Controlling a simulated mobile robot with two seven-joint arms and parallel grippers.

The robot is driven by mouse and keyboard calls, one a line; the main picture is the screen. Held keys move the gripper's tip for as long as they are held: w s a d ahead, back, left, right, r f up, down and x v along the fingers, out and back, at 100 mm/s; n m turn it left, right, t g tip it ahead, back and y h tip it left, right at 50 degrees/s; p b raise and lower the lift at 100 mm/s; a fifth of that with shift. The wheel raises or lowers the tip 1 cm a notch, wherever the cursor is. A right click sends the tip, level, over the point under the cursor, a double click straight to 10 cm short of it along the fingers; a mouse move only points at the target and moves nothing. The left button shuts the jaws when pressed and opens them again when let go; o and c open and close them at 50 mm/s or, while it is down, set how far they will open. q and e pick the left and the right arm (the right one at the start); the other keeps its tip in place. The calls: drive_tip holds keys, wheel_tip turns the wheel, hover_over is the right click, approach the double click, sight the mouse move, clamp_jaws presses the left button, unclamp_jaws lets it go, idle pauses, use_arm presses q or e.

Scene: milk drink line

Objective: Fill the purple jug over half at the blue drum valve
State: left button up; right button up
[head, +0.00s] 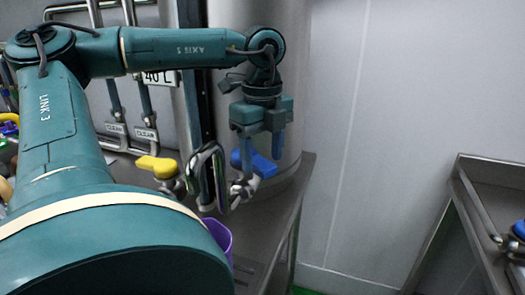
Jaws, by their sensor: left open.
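The purple jug (219,236) stands low in the middle of the head view, under the steel spout (208,175). My left arm hides most of it, and its fill level does not show. The valve with the blue lever (262,166) sits to the right of the spout, in front of the large steel drum (295,75). My left gripper (262,150) points down at the blue lever with its fingers open. The lever shows between and beside the fingertips; I cannot tell if they touch. My right gripper is not in view.
The steel bench (290,205) ends right of the jug. A second steel table (490,165) with a blue-topped fitting (519,229) stands at far right. Open floor lies between.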

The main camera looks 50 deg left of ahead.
sight(262, 163)
use_arm(q)
wheel_tip(262, 163, up, 12)
drive_tip(key=shift+p, duration=0.35)
idle(0.5)
